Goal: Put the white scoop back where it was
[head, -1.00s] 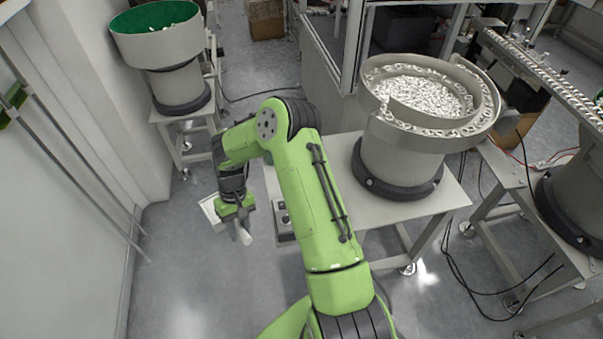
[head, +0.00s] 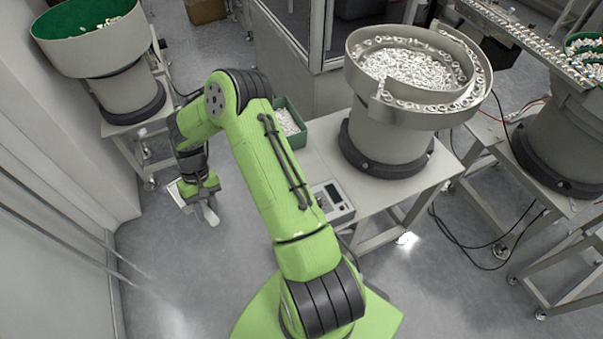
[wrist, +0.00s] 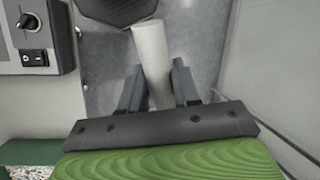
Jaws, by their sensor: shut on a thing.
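My gripper (head: 207,201) hangs at the left of the head view over open floor, left of the white table. It is shut on the white scoop (head: 177,196), which shows as a pale flat part to its left and a pale handle end below it. In the wrist view the scoop's round white handle (wrist: 152,58) runs between the two grey fingers of my gripper (wrist: 159,90).
The white table (head: 318,160) holds a green bin of white parts (head: 290,122), a control box (head: 335,203) and a large bowl feeder (head: 388,145). Another feeder (head: 125,70) stands at upper left. A pale wall (head: 50,140) is on the left.

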